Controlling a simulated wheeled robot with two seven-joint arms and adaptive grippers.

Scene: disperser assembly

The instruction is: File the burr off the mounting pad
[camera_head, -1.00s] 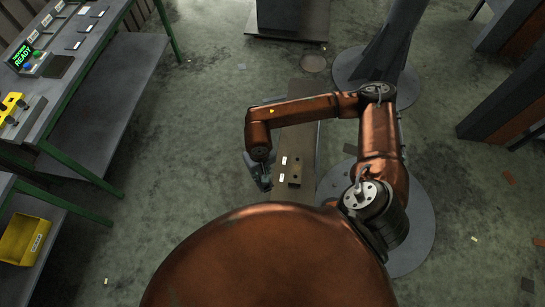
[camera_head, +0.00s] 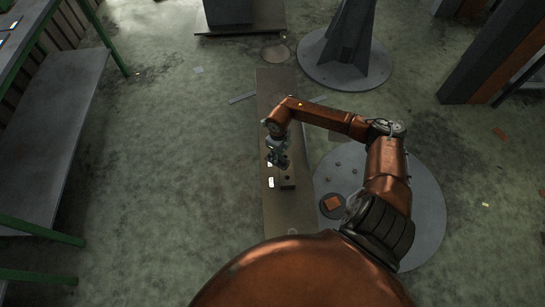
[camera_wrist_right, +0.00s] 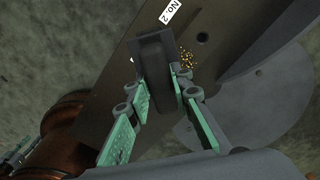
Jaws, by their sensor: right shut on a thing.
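In the wrist view a round hole shows in the brown surface (camera_wrist_right: 225,40). A patch of small golden specks (camera_wrist_right: 186,58), burr or filings, lies on that surface. My right gripper (camera_head: 278,158) is over the pad's far end. In the wrist view its green fingers (camera_wrist_right: 163,103) are shut on a dark grey tool (camera_wrist_right: 154,62), apparently the file, just left of the specks. Whether the tool touches the surface is unclear. My left gripper is out of view.
White labels sit beside the pad, one reading "No. 2" (camera_wrist_right: 171,11). A round grey base plate (camera_head: 425,205) lies right of the beam, and a dark pillar on a round base (camera_head: 345,68) stands behind. A grey bench (camera_head: 55,130) is at left, with clear floor between.

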